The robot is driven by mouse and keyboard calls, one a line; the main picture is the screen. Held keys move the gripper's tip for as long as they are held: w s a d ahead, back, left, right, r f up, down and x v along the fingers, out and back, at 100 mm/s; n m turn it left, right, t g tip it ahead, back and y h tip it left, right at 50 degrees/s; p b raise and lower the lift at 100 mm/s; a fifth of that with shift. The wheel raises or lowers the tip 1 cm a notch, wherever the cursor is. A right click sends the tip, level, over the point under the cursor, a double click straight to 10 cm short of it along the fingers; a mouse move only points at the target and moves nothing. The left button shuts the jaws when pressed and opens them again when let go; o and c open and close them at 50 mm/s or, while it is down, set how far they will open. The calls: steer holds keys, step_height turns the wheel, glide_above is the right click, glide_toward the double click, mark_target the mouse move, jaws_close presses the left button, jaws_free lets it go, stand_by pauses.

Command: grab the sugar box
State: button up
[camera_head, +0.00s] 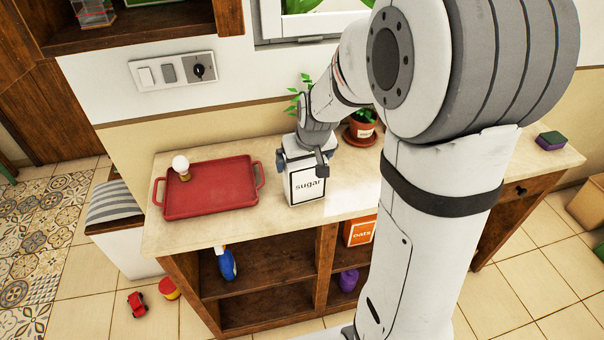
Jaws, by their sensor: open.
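The sugar box (307,186) is white with a dark outline and the word "sugar" on its front. It stands upright on the light countertop (345,200), just right of the red tray. My gripper (304,160) is over the top of the box, pointing down, with one finger at the left side and one near the right. The jaws are open. I cannot tell whether the fingers touch the box. The top of the box is partly hidden by my gripper.
A red tray (215,205) with a light bulb (181,166) lies left. A potted plant (362,124) stands behind right, partly behind my arm. A sponge (550,141) lies at the far right. Below are a spray bottle (226,262) and an oats box (359,230).

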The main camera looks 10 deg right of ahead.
steer(key=shift+x, duration=0.85)
steer(key=shift+r, duration=0.1)
steer(key=c, duration=1.1)
